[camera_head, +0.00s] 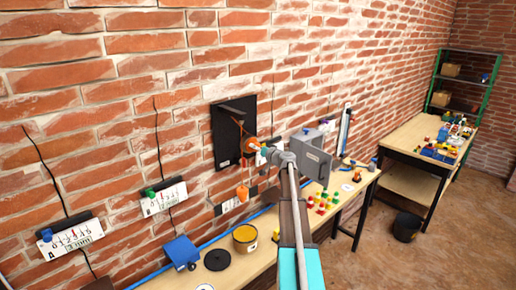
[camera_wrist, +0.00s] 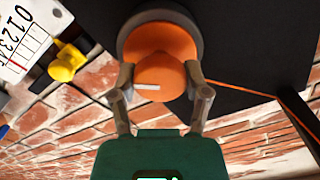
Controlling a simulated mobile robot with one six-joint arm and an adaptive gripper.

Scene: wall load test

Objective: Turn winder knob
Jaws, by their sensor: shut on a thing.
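The orange winder knob (camera_head: 249,146) sits on a black board (camera_head: 226,128) fixed to the brick wall. In the wrist view the knob (camera_wrist: 162,50) has a dark round base behind it and a white mark on its face, pointing left. My gripper (camera_wrist: 160,80) is shut on the knob, one finger on each side. In the head view my gripper (camera_head: 264,151) reaches the knob from the right and partly hides it. An orange cord (camera_wrist: 238,89) runs from the knob to a dark bar (camera_wrist: 299,113). An orange weight (camera_head: 242,192) hangs below the board.
White scale plates (camera_head: 70,240) (camera_head: 163,199) hang on the wall at left. A wooden bench (camera_head: 232,262) below carries a blue box (camera_head: 180,250), a yellow tub (camera_head: 245,236) and small coloured pieces. A second table (camera_head: 416,135) and a black bin (camera_head: 407,227) stand at right.

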